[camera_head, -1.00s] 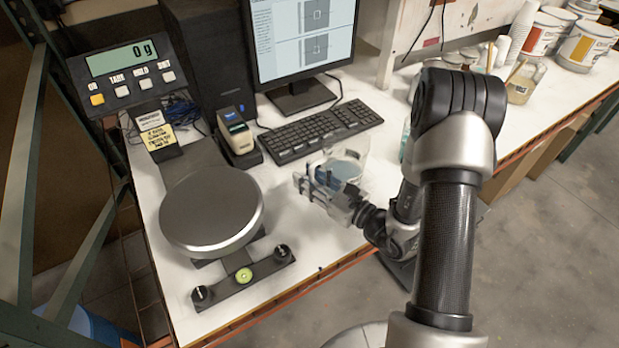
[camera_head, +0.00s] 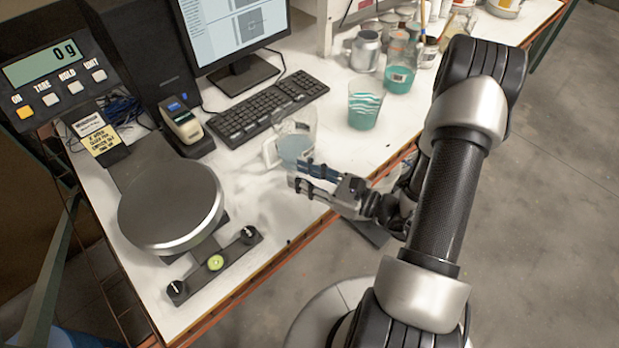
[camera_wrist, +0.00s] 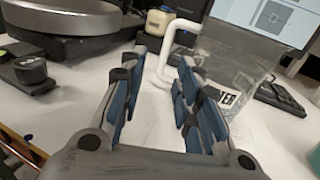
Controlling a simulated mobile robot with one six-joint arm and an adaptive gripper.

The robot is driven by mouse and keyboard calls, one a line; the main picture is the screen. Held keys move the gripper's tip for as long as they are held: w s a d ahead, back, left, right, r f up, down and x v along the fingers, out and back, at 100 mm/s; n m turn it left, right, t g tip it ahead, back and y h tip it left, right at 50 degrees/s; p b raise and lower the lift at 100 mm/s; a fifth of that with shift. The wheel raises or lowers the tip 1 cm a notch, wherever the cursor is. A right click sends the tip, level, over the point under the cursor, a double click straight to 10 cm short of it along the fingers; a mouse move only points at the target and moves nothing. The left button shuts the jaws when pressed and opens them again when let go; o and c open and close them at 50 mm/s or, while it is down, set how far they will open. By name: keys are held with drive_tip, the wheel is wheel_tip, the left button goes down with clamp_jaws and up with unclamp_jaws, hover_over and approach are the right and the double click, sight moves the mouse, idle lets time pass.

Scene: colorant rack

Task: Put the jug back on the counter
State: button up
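The jug (camera_head: 296,139) is clear, with bluish contents and a pale handle. It stands upright on the white counter (camera_head: 245,215), in front of the keyboard. In the wrist view the jug (camera_wrist: 238,82) shows behind the right finger, with part of a label reading "TER" and its white handle (camera_wrist: 168,55) just beyond the fingertips. My gripper (camera_head: 304,177) is near the counter's front edge, pointing at the jug. Its blue-padded fingers are apart with nothing between them in the wrist view (camera_wrist: 158,75). The right finger hides part of the jug.
A scale with a round plate (camera_head: 170,205) stands to the left, its display (camera_head: 45,65) reading 0 g. A keyboard (camera_head: 265,108) lies behind the jug. Counter between scale and jug is clear.

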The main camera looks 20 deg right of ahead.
drive_tip(key=s+a+r+n+g+y, duration=0.2)
drive_tip(key=s+a+r+n+g, duration=0.95)
drive_tip(key=n, duration=0.55)
drive_tip(key=s+n+g+h, duration=0.4)
drive_tip(key=s+n+h, duration=0.2)
drive_tip(key=d+r+n+t+h, duration=0.5)
drive_tip(key=d+r+t+h, duration=0.1)
drive_tip(key=shift+d+r+h, duration=0.25)
drive_tip(key=shift+d+h, duration=0.05)
drive_tip(key=shift+h, duration=0.1)
